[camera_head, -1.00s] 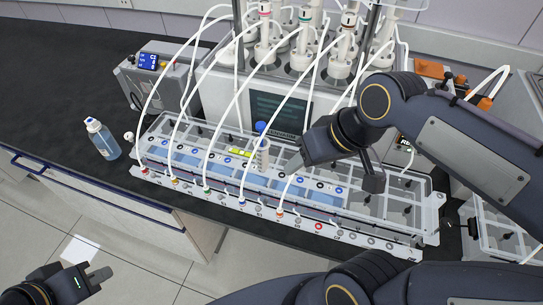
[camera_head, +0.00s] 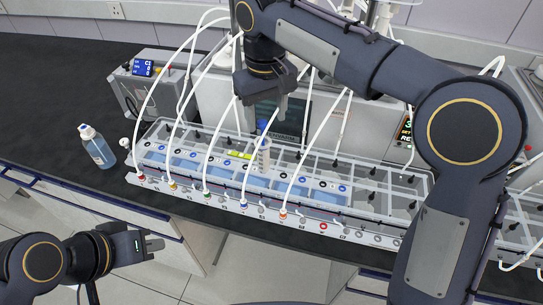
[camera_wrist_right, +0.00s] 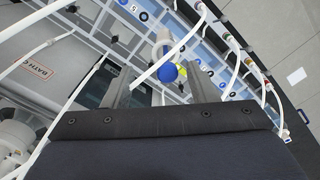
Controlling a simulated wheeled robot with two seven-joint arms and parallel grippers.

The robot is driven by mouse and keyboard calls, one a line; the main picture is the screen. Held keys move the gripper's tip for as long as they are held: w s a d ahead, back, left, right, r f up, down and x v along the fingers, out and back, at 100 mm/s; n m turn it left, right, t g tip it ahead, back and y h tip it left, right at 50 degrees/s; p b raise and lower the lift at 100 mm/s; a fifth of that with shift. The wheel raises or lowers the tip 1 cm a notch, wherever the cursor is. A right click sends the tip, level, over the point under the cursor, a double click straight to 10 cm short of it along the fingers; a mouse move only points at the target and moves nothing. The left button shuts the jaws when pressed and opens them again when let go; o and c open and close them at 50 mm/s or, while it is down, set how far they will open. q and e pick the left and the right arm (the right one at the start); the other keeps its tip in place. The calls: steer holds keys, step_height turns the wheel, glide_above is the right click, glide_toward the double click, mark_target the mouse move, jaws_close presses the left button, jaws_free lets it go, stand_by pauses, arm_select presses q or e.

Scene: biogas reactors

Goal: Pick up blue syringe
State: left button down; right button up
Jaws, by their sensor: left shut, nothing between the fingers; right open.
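The blue syringe (camera_head: 263,158) stands upright in the clear rack (camera_head: 390,182), near its middle. In the right wrist view its round blue top (camera_wrist_right: 168,72) faces the camera, with the pale barrel behind it. My right gripper (camera_head: 270,108) is above the syringe, pointing down. In the right wrist view my right gripper (camera_wrist_right: 160,85) is open, with a finger on each side of the blue top and a gap to both; I see no contact. My left gripper (camera_head: 152,243) is shut and empty, low at the left, away from the rack.
White tubes (camera_head: 233,110) arch from the reactors down to the rack's front and pass close to my right gripper. A wash bottle (camera_head: 98,147) stands left of the rack. A grey control box (camera_head: 150,90) is behind it. The black bench is clear at far left.

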mark_target(262, 136)
steer(key=f, duration=0.4)
steer(key=a+f, duration=0.1)
steer(key=f, duration=0.2)
steer(key=shift+f, duration=0.1)
steer(key=shift+c, duration=0.3)
steer(key=c, duration=0.7)
